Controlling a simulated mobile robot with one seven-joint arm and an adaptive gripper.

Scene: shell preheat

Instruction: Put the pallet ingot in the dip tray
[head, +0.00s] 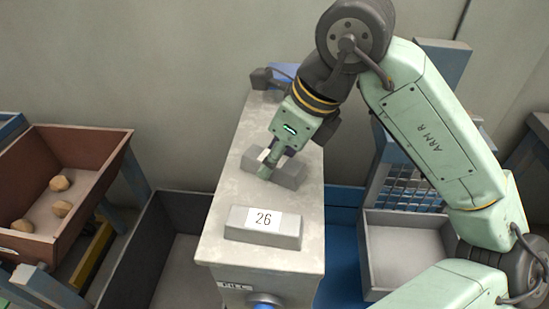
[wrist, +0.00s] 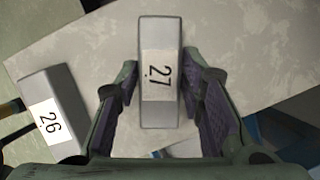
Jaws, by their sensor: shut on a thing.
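My gripper (head: 266,168) points down over the grey block top (head: 222,212) and is shut on a grey ingot (head: 290,174). In the wrist view this ingot (wrist: 160,112) has a white label reading 27, and the fingers press on its two long sides. I cannot tell whether it rests on the top or hangs just above it. A second grey ingot (head: 262,236), labelled 26, lies on the same top nearer the front. It also shows at the left of the wrist view (wrist: 50,92). No label tells which container is the dip tray.
A brown tray (head: 84,180) with tan lumps stands at the left. A dark open bin (head: 135,245) is beside the block. An open, empty-looking grey tray (head: 405,218) is at the right, partly behind my arm. A blue rack (head: 402,185) stands behind it.

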